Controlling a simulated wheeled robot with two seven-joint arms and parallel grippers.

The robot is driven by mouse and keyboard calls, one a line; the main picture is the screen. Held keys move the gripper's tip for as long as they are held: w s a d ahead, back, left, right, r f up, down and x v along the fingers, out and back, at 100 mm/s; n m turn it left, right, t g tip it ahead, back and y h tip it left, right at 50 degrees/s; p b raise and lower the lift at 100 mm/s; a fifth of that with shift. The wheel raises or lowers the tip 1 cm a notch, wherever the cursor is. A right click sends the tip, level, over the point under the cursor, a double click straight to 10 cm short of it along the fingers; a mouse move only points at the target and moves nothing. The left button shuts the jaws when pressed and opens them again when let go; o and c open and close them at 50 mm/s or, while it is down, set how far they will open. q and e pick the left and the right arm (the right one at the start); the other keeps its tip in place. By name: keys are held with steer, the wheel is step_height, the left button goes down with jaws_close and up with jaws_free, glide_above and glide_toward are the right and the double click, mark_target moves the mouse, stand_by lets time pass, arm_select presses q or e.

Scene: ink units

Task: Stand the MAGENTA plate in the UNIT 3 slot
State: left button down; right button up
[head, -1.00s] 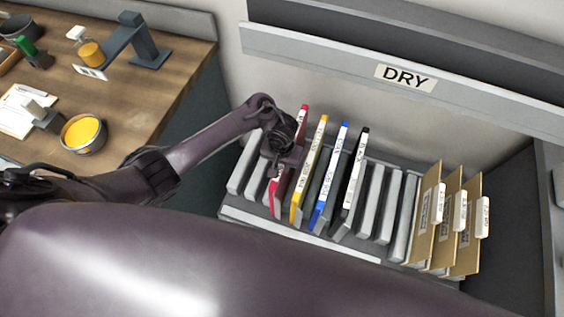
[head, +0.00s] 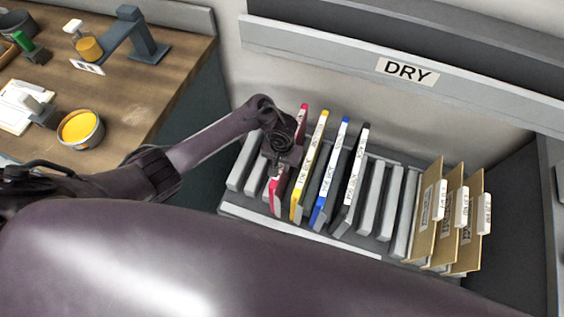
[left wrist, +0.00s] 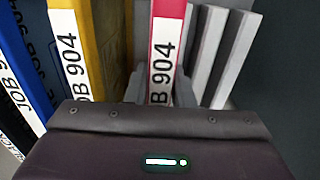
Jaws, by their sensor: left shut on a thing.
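The magenta plate (head: 276,193) stands in the rack under the DRY sign, first in a row of coloured plates. My left gripper (head: 280,167) is shut on it from above. In the left wrist view the magenta plate (left wrist: 164,50) shows its white JOB 904 label between the fingers of my left gripper (left wrist: 160,92). Yellow (head: 306,180), blue (head: 329,180) and black (head: 354,180) plates stand to its right. I see no UNIT 3 label. My right gripper is not in view.
The rack (head: 300,236) has grey dividers on both sides of the plates. Brown folders (head: 427,215) stand at its right end. A wooden table (head: 140,100) at the left carries an ink tin (head: 80,129). A large part of my own arm covers the foreground.

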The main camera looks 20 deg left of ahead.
arm_select(q)
steer(key=shift+f, duration=0.15)
steer(key=c, duration=1.2)
jaws_free()
steer(key=shift+o, duration=0.2)
steer(key=shift+s, duration=0.1)
steer(key=shift+r+p, duration=1.3)
steer(key=shift+r, duration=2.55)
steer(key=shift+r, duration=0.1)
step_height(320, 180, up, 5)
steer(key=p, duration=0.6)
